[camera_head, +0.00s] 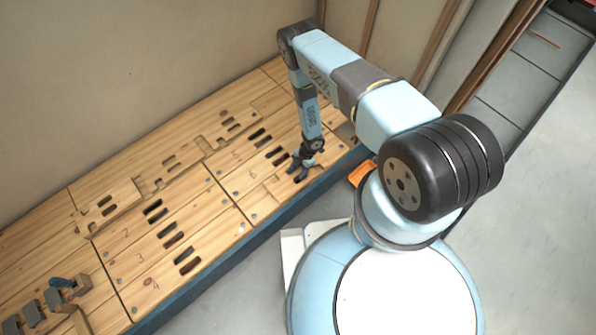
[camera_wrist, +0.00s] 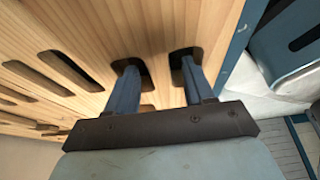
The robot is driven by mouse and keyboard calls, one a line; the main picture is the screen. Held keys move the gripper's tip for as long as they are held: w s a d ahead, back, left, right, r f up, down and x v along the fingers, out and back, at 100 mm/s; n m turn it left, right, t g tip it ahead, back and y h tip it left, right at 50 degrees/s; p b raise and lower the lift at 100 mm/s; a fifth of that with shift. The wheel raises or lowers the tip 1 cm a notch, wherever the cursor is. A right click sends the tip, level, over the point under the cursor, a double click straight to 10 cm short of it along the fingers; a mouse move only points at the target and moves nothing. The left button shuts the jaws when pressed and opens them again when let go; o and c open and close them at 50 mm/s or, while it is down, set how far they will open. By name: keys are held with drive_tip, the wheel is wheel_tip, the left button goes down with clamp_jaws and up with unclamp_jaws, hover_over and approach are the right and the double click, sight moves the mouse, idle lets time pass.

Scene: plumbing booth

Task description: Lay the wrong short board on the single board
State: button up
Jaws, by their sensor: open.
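My gripper (camera_head: 298,172) is open and points down over the right front part of the wooden bench. In the wrist view its two fingers (camera_wrist: 158,80) reach to two dark openings in a pale wooden surface (camera_wrist: 150,35), with wood between them. I cannot tell how deep they reach. Notched wooden boards lie in a row at the back: one at the left (camera_head: 110,206), one in the middle (camera_head: 180,166) and one at the right (camera_head: 228,128). The frames do not show clearly which is the wrong short board or the single board.
The bench top (camera_head: 160,215) has numbered rows with dark paired slots (camera_head: 187,260). A blue edge (camera_head: 215,265) runs along the front. A wall stands behind. Floor at the right is clear.

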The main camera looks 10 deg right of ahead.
drive_tip(key=v, duration=1.3)
drive_tip(key=shift+w+d+r, duration=0.15)
